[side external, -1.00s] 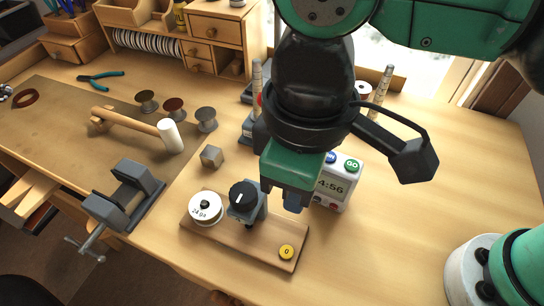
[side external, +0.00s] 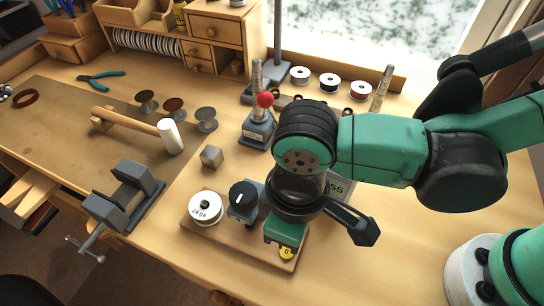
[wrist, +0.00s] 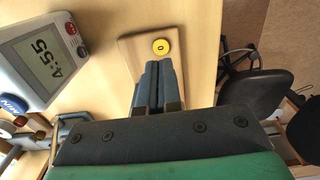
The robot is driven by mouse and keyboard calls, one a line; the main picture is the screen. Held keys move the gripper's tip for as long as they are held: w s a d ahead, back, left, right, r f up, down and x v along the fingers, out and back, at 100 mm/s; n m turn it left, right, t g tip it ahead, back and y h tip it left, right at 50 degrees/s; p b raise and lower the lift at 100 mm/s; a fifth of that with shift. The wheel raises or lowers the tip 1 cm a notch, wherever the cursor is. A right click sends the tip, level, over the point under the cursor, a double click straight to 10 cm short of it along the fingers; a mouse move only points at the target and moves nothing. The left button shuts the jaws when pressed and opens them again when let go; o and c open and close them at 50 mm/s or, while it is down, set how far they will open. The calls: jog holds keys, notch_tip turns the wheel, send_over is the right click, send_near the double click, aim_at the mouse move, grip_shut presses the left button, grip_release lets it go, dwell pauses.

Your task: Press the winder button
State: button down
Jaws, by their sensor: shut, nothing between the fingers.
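The winder is a wooden base (side external: 232,243) near the table's front edge, with a white spool (side external: 205,208), a grey motor block with a black knob (side external: 243,194), and a round yellow button (side external: 286,254) marked 0. My gripper (side external: 285,231) is over the button end of the base and partly covers the button in the side view. In the wrist view my fingers (wrist: 159,67) are shut together and empty, pointing at the base. The yellow button (wrist: 161,46) shows just past the fingertips. I cannot tell whether they touch it.
A grey timer (wrist: 39,62) reading 4:55 stands beside the base, mostly behind my arm in the side view. A small metal cube (side external: 211,156), a vise (side external: 123,196) and a mallet (side external: 169,136) lie to the left. Three spools stand at the back.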

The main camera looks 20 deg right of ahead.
jog(key=shift+f, duration=2.1)
jog(key=shift+f, duration=0.1)
jog(key=shift+f, duration=0.7)
jog(key=shift+r, duration=0.1)
notch_tip(320, 180, up, 9)
